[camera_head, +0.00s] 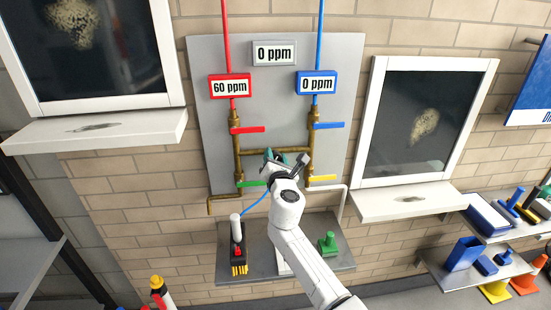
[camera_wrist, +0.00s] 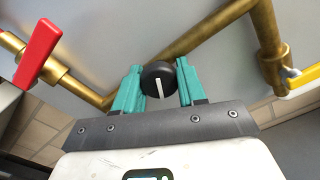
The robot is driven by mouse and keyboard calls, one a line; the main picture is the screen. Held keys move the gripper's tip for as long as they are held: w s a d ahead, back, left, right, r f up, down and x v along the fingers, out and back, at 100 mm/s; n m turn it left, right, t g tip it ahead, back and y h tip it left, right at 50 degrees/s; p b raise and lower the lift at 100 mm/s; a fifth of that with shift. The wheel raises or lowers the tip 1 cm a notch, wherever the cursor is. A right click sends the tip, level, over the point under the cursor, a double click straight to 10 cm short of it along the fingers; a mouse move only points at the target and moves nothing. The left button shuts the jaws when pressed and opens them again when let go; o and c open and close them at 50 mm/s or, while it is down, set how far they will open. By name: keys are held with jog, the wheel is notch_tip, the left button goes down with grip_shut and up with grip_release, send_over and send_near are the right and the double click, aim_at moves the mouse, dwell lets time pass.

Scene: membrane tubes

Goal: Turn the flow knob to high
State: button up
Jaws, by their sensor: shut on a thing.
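A round black flow knob (camera_wrist: 158,72) with a white pointer line shows in the wrist view, in front of the grey panel (camera_head: 345,60). The line runs roughly up and down in that view, on the knob's side toward my gripper. My gripper (camera_wrist: 160,88) has teal fingers, one on each side of the knob, and is shut on it. In the head view my gripper (camera_head: 276,157) is at the panel's lower middle, and it hides the knob there. No labels for the knob's settings can be made out.
Brass pipes (camera_wrist: 197,40) run close around the knob. A red lever (camera_wrist: 38,52) and a yellow lever (camera_wrist: 305,76) flank it. Displays read 60 ppm (camera_head: 230,86), 0 ppm (camera_head: 317,83) and 0 ppm (camera_head: 274,53). A grey shelf (camera_head: 310,225) holds tools below.

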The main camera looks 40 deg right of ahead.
jog(key=shift+a+f, duration=0.15)
jog(key=shift+f, duration=0.05)
jog(key=o, duration=0.9)
jog(key=shift+o, duration=0.3)
jog(key=shift+r, duration=0.1)
jog(key=v, duration=1)
jog(key=shift+s+a+p, duration=0.2)
jog(key=shift+s+p, duration=0.1)
jog(key=shift+p, duration=0.05)
